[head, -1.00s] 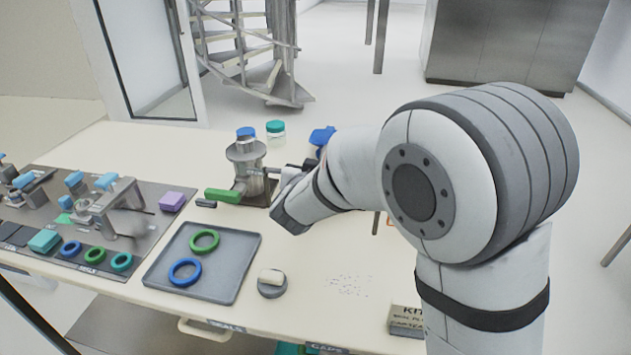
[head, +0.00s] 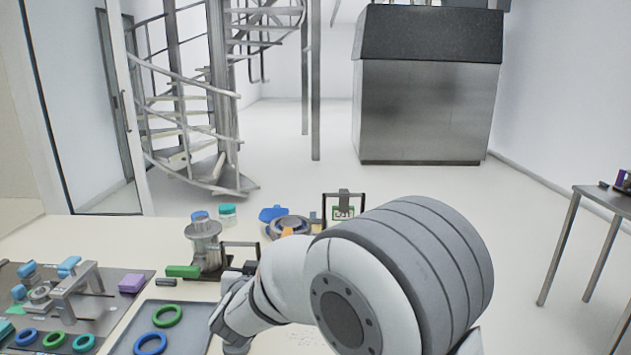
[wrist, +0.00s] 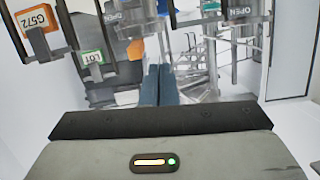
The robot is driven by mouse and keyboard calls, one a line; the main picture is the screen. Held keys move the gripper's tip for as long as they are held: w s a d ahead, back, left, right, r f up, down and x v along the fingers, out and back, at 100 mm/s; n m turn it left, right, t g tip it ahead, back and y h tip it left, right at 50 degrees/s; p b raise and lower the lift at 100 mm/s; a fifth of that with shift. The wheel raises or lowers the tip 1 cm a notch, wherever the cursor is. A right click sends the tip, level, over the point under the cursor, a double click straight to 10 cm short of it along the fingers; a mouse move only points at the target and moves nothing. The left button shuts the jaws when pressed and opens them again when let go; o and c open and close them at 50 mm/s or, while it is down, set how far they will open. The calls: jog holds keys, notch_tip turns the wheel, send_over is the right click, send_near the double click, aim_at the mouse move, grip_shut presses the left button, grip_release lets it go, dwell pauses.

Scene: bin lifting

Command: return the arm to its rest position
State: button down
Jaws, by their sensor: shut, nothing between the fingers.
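My arm (head: 345,285) is bent, with its large elbow joint in the right foreground of the head view and its forearm reaching left over the table. My gripper (wrist: 158,72) shows in the wrist view as two blue-grey fingers side by side, shut with nothing between them. In the head view the fingers are mostly hidden by the wrist, near the metal valve body with the green handle (head: 184,271). I cannot tell whether they touch anything.
A grey tray (head: 190,343) with a green and a blue ring lies left of my wrist. Blue-lidded and green-lidded jars (head: 227,212) stand behind. Tagged frames, one with an orange tag (wrist: 37,19), hang close in the wrist view. Open floor lies beyond the table.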

jog(key=s+d+r+n+g+y, duration=0.25)
jog(key=s+d+g, duration=0.35)
jog(key=d, duration=0.5)
jog(key=s+d+f+g+h, duration=0.1)
jog(key=s+d+f+g, duration=0.1)
jog(key=s+d, duration=0.6)
jog(key=s+d+f+m+g+h+p, duration=0.1)
jog(key=s+d+g, duration=0.3)
jog(key=s+d, duration=0.5)
jog(key=s+f, duration=0.1)
jog(key=s, duration=0.5)
jog(key=shift+d+g+h, duration=0.15)
jog(key=shift+g+h, duration=0.15)
jog(key=shift+h, duration=0.05)
